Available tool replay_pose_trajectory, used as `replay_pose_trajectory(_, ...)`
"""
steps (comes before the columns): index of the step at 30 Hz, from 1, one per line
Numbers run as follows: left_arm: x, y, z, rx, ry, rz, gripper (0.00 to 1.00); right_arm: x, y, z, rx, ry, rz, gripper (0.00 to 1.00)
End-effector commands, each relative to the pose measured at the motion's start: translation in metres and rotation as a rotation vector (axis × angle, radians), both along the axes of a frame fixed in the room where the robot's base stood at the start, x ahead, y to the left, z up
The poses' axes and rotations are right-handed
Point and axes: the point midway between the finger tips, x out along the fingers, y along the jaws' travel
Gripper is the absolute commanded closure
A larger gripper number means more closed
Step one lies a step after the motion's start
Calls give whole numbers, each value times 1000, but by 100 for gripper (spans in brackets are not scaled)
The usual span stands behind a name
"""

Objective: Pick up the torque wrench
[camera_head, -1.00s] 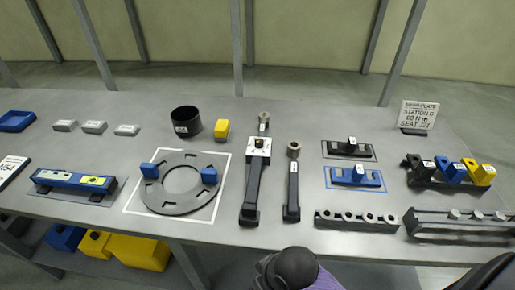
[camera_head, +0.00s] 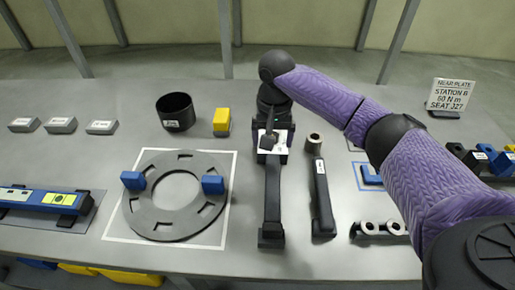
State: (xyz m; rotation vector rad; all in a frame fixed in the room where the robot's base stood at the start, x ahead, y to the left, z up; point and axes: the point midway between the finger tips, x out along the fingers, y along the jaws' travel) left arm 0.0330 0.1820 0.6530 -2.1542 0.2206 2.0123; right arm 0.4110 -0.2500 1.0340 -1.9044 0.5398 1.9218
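A long dark tool with a white labelled head block, which looks like the torque wrench (camera_head: 272,195), lies on the table with its handle toward me. My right arm reaches in from the right, and its gripper (camera_head: 273,128) is over the far end of this tool, at the head block. The gripper's dark body hides the tool's far tip, and its fingers cannot be made out, so I cannot tell whether it grips. A shorter dark bar tool (camera_head: 322,195) with a ring at its far end lies just to the right. My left gripper is out of view.
A grey ring plate (camera_head: 150,215) with two blue blocks lies to the left on a white-outlined square. A black cup (camera_head: 176,111) and a yellow block (camera_head: 222,122) stand behind it. A sign (camera_head: 450,97) stands at the back right. My arm covers part of the right side.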

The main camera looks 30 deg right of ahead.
Motion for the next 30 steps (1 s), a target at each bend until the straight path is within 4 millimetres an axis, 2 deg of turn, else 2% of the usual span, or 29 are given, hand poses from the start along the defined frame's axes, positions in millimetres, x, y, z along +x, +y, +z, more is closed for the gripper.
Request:
replay_pose_trajectory(3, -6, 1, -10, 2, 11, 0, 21, 0, -1, -23, -1, 4, -8, 9)
replay_pose_trajectory(8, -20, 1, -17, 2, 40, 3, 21, 0, 0, -47, 0, 1, -5, 9)
replay_pose_trajectory(15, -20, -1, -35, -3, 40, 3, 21, -4, 3, -93, 0, 0, -4, 9)
replay_pose_trajectory(23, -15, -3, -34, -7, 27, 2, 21, -4, 3, -97, 0, -2, -3, 9)
replay_pose_trajectory(26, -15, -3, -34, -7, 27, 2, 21, -4, 3, -97, 0, -2, -3, 26)
replay_pose_trajectory(30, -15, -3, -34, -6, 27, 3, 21, -4, 3, -97, 0, -2, -2, 55)
